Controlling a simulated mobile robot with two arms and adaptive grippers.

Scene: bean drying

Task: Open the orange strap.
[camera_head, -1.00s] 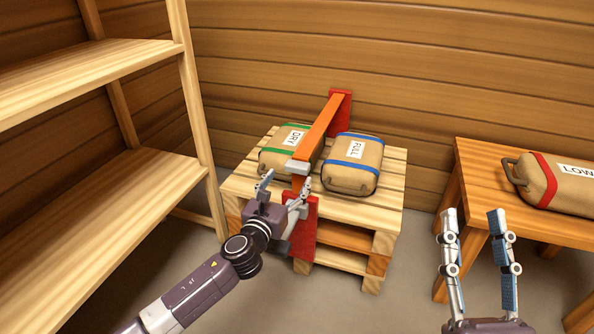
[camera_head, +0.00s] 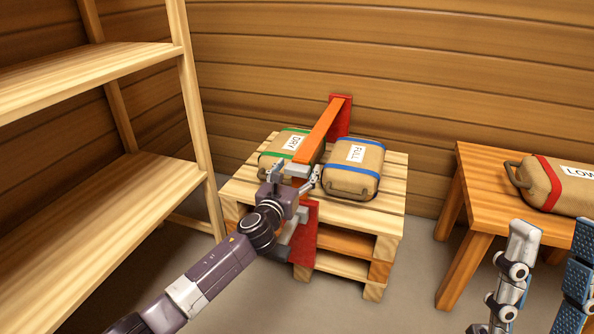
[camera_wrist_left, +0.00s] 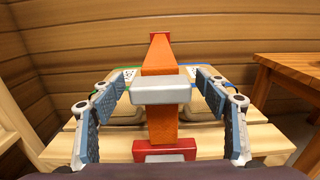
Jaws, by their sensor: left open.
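The orange strap (camera_head: 320,130) runs between two bags over a wooden pallet, from a red post (camera_head: 341,116) at the back to a red post (camera_head: 308,232) at the front. It also shows in the left wrist view (camera_wrist_left: 157,62). A light grey buckle (camera_wrist_left: 160,90) sits across its near end. My left gripper (camera_head: 294,173) is open, with its fingers either side of the buckle and apart from it in the left wrist view. My right gripper (camera_head: 549,262) is at the lower right, its fingers spread and empty, partly cut off by the frame.
The DRY bag (camera_head: 275,162) with green bands and the FULL bag (camera_head: 353,168) with blue bands lie on the pallet (camera_head: 385,207). A wooden shelf (camera_head: 110,200) stands at left. A table (camera_head: 480,215) with a red-banded LOW bag (camera_head: 550,187) stands at right.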

